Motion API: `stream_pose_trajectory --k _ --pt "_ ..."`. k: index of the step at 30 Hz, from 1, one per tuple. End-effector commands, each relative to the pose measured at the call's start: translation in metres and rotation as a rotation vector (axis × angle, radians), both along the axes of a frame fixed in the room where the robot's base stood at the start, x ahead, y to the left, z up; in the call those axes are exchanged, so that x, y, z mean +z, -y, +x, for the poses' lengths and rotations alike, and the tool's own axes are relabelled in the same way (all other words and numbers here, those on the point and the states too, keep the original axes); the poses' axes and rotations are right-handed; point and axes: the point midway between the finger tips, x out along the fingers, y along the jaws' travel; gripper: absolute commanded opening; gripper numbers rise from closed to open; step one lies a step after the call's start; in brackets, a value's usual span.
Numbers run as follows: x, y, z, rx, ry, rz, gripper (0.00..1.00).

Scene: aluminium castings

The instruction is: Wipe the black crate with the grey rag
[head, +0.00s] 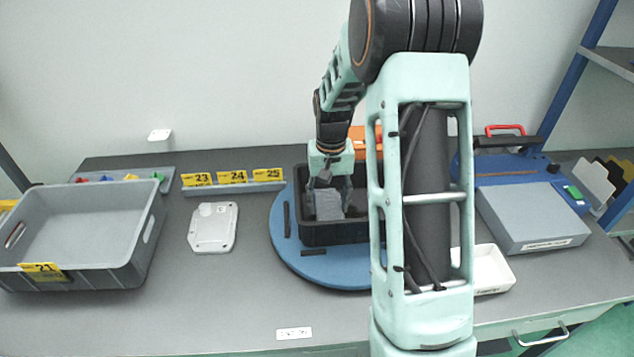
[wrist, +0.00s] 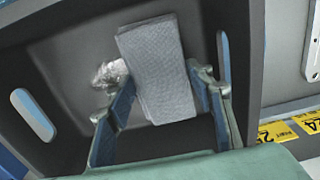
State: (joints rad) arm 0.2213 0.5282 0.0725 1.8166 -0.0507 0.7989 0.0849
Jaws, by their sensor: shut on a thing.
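The black crate (head: 338,236) stands on a round blue board on the bench in the head view. My gripper (head: 328,196) reaches down into it, with the grey rag (head: 328,206) between its fingers. In the wrist view my gripper (wrist: 160,88) is shut on the folded rag (wrist: 158,62), which lies close against the crate's inside surface (wrist: 72,62). A pale, whitish patch (wrist: 108,74) shows on that surface, left of the rag. My arm hides the crate's right end in the head view.
The blue round board (head: 290,245) carries dark strips. A grey bin (head: 75,270) stands at left, with a grey casting (head: 213,228) between it and the board. A white tray (head: 492,270) and a grey-blue box (head: 530,218) are at right. Numbered yellow labels (head: 232,178) line the back.

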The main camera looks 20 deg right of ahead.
Motion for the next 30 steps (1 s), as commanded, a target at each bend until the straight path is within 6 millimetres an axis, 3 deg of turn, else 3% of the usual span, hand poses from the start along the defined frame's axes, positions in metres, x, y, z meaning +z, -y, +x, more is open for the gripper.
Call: stream_pose_trajectory --k 3,24,30 --pt "0.002 -0.002 0.001 -0.001 0.001 0.0 0.29" --pt "0.065 -0.005 0.003 0.002 0.002 0.0 0.29" --pt "0.072 -0.005 0.002 0.002 0.001 0.0 0.29"
